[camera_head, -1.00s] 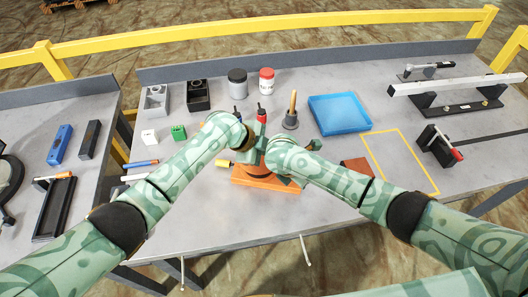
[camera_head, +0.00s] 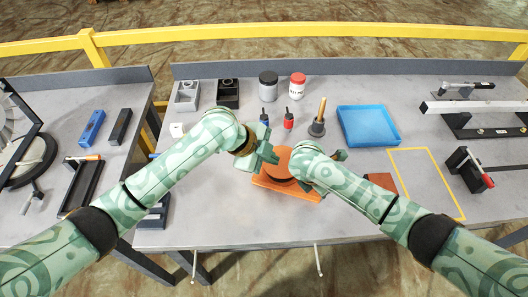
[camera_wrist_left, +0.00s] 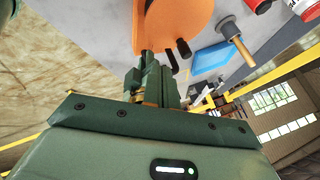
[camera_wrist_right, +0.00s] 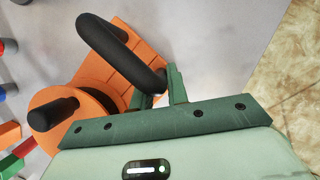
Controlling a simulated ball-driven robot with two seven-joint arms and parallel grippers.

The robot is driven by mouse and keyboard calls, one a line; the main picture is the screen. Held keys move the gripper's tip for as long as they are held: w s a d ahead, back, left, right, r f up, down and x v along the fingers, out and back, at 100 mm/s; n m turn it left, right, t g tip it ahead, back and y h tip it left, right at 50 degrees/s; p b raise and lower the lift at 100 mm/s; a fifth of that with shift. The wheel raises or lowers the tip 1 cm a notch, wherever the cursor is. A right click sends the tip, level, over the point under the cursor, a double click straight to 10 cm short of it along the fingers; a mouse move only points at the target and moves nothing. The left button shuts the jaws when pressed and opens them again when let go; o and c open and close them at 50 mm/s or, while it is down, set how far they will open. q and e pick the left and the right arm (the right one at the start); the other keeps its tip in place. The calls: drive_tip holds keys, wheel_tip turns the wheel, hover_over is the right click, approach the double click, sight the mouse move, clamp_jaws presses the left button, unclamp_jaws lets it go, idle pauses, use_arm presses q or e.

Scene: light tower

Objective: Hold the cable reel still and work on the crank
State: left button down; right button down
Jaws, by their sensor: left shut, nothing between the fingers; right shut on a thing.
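The orange cable reel (camera_head: 278,166) stands on its orange base (camera_head: 285,193) near the front of the middle table. My left gripper (camera_head: 268,154) is shut and empty at the reel's left side. In the left wrist view its fingers (camera_wrist_left: 154,68) are just in front of the orange disc (camera_wrist_left: 185,18); I cannot tell if they touch it. My right gripper (camera_wrist_right: 160,90) is shut on the end of the thick black curved handle (camera_wrist_right: 120,45) beside the base. A black crank knob (camera_wrist_right: 55,112) stands up from the reel's disc. In the head view, my right arm hides part of the reel.
Blue (camera_head: 264,120) and red (camera_head: 289,121) small bottles and a wooden-handled plunger (camera_head: 318,127) stand behind the reel. A blue tray (camera_head: 368,126) lies behind right, and a brown block (camera_head: 382,182) lies right. The yellow-outlined area (camera_head: 425,180) is clear.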

sight(287, 173)
use_arm(q)
drive_tip(key=shift+n+t+y, duration=0.6)
drive_tip(key=shift+n, duration=0.1)
drive_tip(key=s+a+f, duration=0.1)
drive_tip(key=s+f, duration=0.2)
drive_tip(key=s+a+f, duration=0.1)
drive_tip(key=s+f, duration=0.3)
drive_tip(key=s+a+f, duration=0.1)
drive_tip(key=s+f, duration=0.3)
drive_tip(key=shift+f, duration=0.25)
drive_tip(key=shift+a+f+t, duration=0.2)
drive_tip(key=shift+f+t, duration=0.05)
drive_tip(key=shift+t, duration=0.65)
drive_tip(key=shift+w+r+t, duration=0.1)
drive_tip(key=shift+r+t, duration=0.25)
drive_tip(key=shift+t, duration=0.45)
drive_tip(key=w+d+r+m+t+h, duration=0.25)
drive_tip(key=r+t, duration=0.25)
drive_tip(key=r, duration=0.3)
drive_tip(key=shift+m+y, duration=0.25)
drive_tip(key=shift+m, duration=0.1)
drive_tip(key=x, duration=1.2)
drive_tip(key=shift+w+r, duration=0.15)
drive_tip(key=shift+w, duration=0.3)
use_arm(e)
drive_tip(key=shift+d, duration=0.1)
use_arm(q)
drive_tip(key=shift+w+d, duration=0.35)
drive_tip(key=shift+w, duration=0.2)
drive_tip(key=shift+w, duration=0.1)
